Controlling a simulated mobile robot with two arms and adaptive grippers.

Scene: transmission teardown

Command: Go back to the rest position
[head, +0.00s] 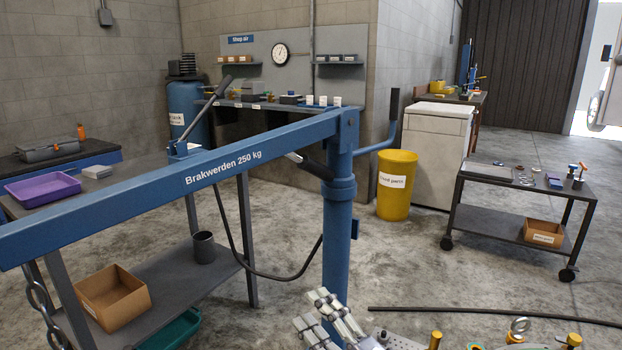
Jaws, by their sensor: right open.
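My right gripper (328,322) shows at the bottom centre, in front of the foot of a blue crane post. Its grey jointed fingers are spread apart, and I see nothing between them. Part of it is cut off by the lower picture edge. My left gripper is not in view. At the bottom right, the top of a metal assembly (465,341) shows with brass-coloured posts and a ring bolt; most of it is below the picture.
A blue crane (340,215) with its long boom crosses the left and middle. A workbench behind it carries a purple tray (42,188). A yellow bin (396,185) and a wheeled cart (520,184) stand to the right. A dark bar (490,311) lies low right. Open concrete floor lies between.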

